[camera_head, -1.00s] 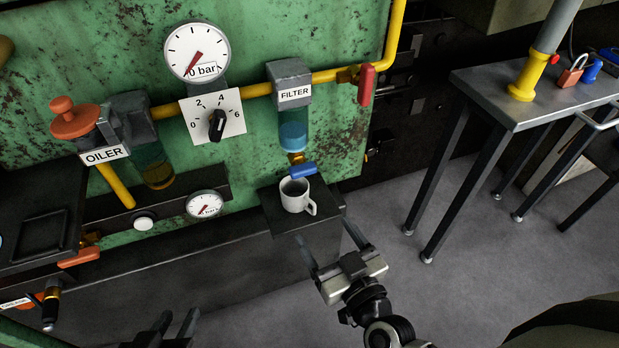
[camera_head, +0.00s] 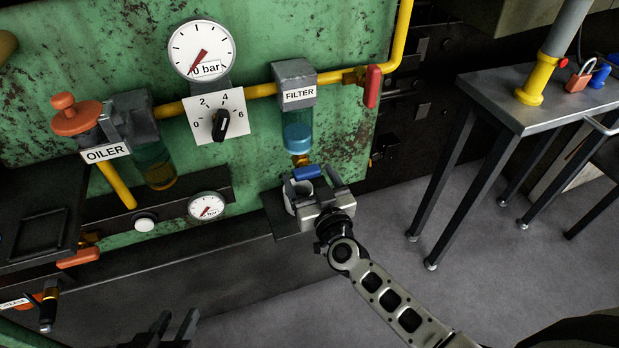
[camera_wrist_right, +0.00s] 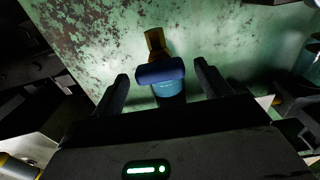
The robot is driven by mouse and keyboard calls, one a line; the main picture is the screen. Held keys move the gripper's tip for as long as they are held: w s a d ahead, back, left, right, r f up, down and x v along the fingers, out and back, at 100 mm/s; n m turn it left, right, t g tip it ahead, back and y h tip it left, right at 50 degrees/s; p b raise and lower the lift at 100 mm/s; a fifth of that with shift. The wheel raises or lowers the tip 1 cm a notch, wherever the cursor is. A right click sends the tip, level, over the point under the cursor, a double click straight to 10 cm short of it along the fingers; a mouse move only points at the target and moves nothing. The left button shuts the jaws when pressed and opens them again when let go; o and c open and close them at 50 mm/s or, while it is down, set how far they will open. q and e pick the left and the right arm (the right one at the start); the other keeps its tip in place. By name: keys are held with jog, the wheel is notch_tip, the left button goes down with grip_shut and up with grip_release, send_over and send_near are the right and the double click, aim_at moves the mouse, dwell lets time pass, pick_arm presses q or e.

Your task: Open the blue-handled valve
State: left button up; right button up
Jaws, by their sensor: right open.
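The blue-handled valve (camera_head: 307,172) sits on a brass fitting under the blue filter bowl (camera_head: 297,137). In the right wrist view the blue handle (camera_wrist_right: 160,73) lies crosswise between the two open fingers of my right gripper (camera_wrist_right: 162,80), with room on both sides. In the head view my right gripper (camera_head: 312,183) is at the handle, above the small dark shelf. A white mug (camera_head: 291,196) stands on the shelf below the valve, partly hidden by the gripper. My left gripper (camera_head: 172,328) is at the bottom edge, only its dark finger parts showing; its opening is unclear.
A red-handled valve (camera_head: 372,86) is on the yellow pipe at upper right. A gauge (camera_head: 201,50), a selector knob (camera_head: 219,124) and an oiler (camera_head: 77,118) are on the green panel. A metal table (camera_head: 510,105) with a padlock (camera_head: 580,76) stands right.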

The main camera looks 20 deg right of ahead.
jog(key=shift+w, duration=0.4)
jog(key=c, duration=1)
